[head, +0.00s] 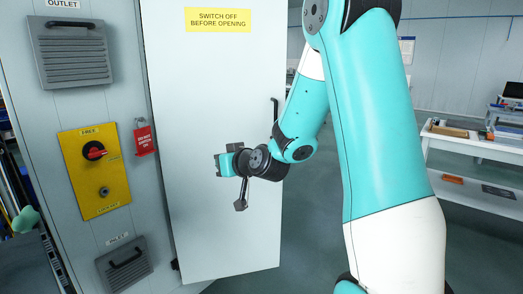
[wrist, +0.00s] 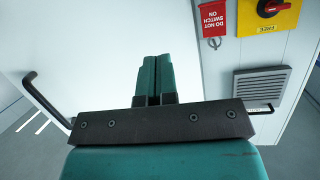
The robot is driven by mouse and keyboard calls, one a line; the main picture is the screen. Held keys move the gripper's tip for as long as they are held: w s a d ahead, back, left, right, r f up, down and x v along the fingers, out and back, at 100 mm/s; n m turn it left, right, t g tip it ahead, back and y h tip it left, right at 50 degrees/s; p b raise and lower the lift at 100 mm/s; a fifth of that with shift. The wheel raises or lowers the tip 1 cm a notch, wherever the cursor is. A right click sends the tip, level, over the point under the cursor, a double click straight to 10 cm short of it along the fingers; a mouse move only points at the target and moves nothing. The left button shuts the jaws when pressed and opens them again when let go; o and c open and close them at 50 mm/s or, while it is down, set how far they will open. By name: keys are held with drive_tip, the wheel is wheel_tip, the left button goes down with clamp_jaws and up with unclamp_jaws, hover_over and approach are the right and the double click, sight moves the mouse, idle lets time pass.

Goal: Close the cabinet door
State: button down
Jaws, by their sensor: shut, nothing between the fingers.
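The cabinet door (head: 210,130) is a tall pale grey panel standing open, swung out from the cabinet front. It carries a yellow "switch off before opening" label and a dark bar handle (head: 275,115) near its right edge. The door also fills the left of the wrist view (wrist: 90,60), with its handle (wrist: 45,98) at far left. The cabinet (head: 60,230) stands at the left. My gripper (head: 222,165) is in front of the door's middle, left of the handle. Its fingers (wrist: 153,80) are together and empty. Contact with the door cannot be told.
The cabinet front has a yellow plate with a red rotary switch (head: 94,151), a red tag (head: 145,138) and two grey vents, the upper one (head: 72,50) with a handle. A white workbench (head: 470,145) stands at the right. Open floor lies between door and bench.

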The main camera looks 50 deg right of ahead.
drive_tip(key=s+d+f+m+h, duration=0.15)
drive_tip(key=d+h, duration=0.25)
drive_tip(key=d, duration=0.4)
drive_tip(key=s+d+f+m+h, duration=0.1)
drive_tip(key=s+d+m+h, duration=0.2)
drive_tip(key=d, duration=0.5)
drive_tip(key=h+p, duration=0.1)
drive_tip(key=p, duration=0.9)
approach(261, 140)
drive_tip(key=shift+t, duration=0.4)
drive_tip(key=x, duration=0.6)
drive_tip(key=shift+w+d+f, duration=0.1)
drive_tip(key=shift+d+f, duration=0.1)
drive_tip(key=shift+w+d+f+p, duration=0.15)
drive_tip(key=shift+w+d+p, duration=0.2)
drive_tip(key=shift+w, duration=0.1)
